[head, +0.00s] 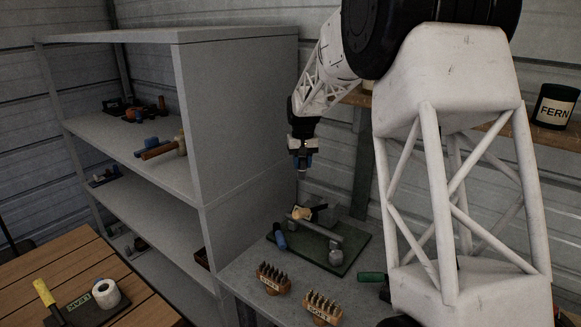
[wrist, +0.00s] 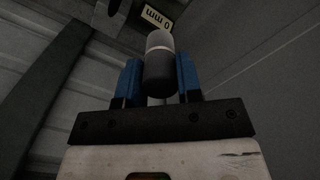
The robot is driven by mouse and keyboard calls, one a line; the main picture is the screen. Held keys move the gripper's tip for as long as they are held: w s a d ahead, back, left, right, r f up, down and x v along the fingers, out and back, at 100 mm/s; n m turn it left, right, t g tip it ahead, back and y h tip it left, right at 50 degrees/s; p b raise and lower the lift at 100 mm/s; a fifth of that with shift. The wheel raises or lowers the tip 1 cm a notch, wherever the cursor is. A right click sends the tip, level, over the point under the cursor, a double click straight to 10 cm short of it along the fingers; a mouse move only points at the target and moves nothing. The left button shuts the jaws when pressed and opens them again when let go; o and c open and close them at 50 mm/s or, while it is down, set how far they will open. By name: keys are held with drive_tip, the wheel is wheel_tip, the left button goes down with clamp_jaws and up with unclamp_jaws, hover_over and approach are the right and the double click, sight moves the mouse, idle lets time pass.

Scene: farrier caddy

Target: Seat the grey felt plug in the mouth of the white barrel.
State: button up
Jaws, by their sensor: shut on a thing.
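My gripper (head: 303,170) hangs in the air above the grey bench, right of the shelf unit. In the wrist view its blue fingers (wrist: 159,75) are shut on a short cylinder, dark at the near end and pale grey at the far end (wrist: 159,42). It looks like the grey felt plug; in the head view it is too small to make out. A white barrel (head: 112,298) stands at the lower left, with a dark round mouth facing up. It is on a dark board on the wooden table, far from my gripper.
A grey shelf unit (head: 240,120) stands between my gripper and the wooden table (head: 63,258). Below my gripper, a green board (head: 347,262) carries tools. Two wooden blocks of bits (head: 272,279) sit in front. A yellow-handled tool (head: 46,294) lies beside the barrel.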

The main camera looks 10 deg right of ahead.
drive_tip(key=s+a+r+n, duration=0.3)
drive_tip(key=s+a+n, duration=0.15)
drive_tip(key=a, duration=0.55)
drive_tip(key=s+a+r+n, duration=0.35)
drive_tip(key=s+a, duration=0.25)
drive_tip(key=a, duration=0.5)
drive_tip(key=s+a+r+n, duration=0.3)
drive_tip(key=s+a+r, duration=0.15)
drive_tip(key=a, duration=0.55)
drive_tip(key=s+a+f+n, duration=0.1)
drive_tip(key=a+f, duration=0.7)
drive_tip(key=a, duration=0.4)
drive_tip(key=s+a+f+n, duration=0.1)
drive_tip(key=a+f, duration=0.8)
drive_tip(key=a, duration=0.3)
drive_tip(key=s+a+f+n, duration=0.1)
drive_tip(key=a+f+n, duration=0.1)
drive_tip(key=a+f, duration=0.7)
drive_tip(key=a, duration=0.3)
drive_tip(key=shift+s, duration=0.35)
drive_tip(key=shift+f, duration=2.45)
drive_tip(key=shift+f, duration=0.75)
drive_tip(key=shift+f, duration=0.7)
